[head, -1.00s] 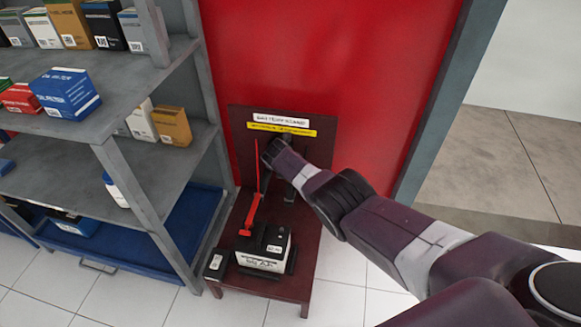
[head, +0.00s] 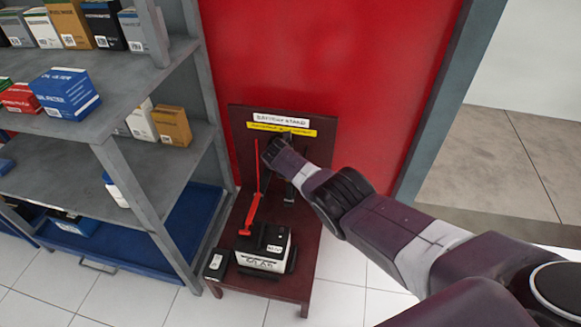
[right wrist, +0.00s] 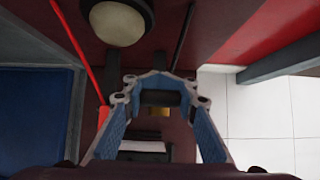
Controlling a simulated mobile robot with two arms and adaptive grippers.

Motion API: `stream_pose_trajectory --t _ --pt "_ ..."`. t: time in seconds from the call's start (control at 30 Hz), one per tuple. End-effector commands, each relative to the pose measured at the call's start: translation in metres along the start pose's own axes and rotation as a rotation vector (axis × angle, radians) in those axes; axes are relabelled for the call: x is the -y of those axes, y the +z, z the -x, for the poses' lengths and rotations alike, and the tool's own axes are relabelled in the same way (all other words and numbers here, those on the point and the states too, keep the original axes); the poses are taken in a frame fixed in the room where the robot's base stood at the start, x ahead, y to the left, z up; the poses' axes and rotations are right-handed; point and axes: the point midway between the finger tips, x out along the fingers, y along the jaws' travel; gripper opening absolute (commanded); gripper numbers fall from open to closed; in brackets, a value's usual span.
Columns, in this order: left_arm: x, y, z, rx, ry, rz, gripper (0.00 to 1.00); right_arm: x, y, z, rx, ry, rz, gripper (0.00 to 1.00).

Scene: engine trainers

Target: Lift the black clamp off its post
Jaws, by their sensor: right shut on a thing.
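The black clamp (right wrist: 160,98) is a short dark piece between the fingertips of my right gripper in the right wrist view. My right gripper (right wrist: 161,91), with blue-lined fingers, is shut on it. A small gold-coloured post (right wrist: 158,111) shows just past the clamp; I cannot tell whether they touch. The battery (head: 263,260), black-topped with a white front, sits on the dark red stand (head: 318,230). A red clamp (head: 246,230) with a red cable is at its left side. In the head view my right arm hides much of the clamp area. My left gripper is not in view.
A grey shelf unit (head: 140,180) with boxes stands close on the left. The stand's back board (head: 240,120) and a red wall panel (head: 350,70) are behind. A small dark box (head: 216,263) lies beside the battery. White tiled floor is open at right.

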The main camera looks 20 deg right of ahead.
Motion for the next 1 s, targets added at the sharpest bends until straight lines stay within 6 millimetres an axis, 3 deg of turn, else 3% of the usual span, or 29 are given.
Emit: stream_pose_trajectory --t 0.03,0.4,0.43,0.57,1.0 --pt "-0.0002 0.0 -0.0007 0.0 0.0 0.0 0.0 0.0016 -0.0117 -0.0031 -0.018 -0.005 -0.001 0.0" --pt "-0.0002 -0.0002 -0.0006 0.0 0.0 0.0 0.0 0.0016 -0.0116 -0.0031 -0.017 -0.005 0.0 0.0" --pt "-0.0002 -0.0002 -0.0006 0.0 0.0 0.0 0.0 0.0016 -0.0115 -0.0031 -0.017 -0.005 0.0 0.22" --pt "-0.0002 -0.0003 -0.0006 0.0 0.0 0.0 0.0 0.0017 -0.0095 -0.0027 -0.014 -0.004 0.0 0.35" --pt "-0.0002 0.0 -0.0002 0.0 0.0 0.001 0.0 0.0004 -0.0035 0.0003 -0.004 -0.002 0.0 0.35"
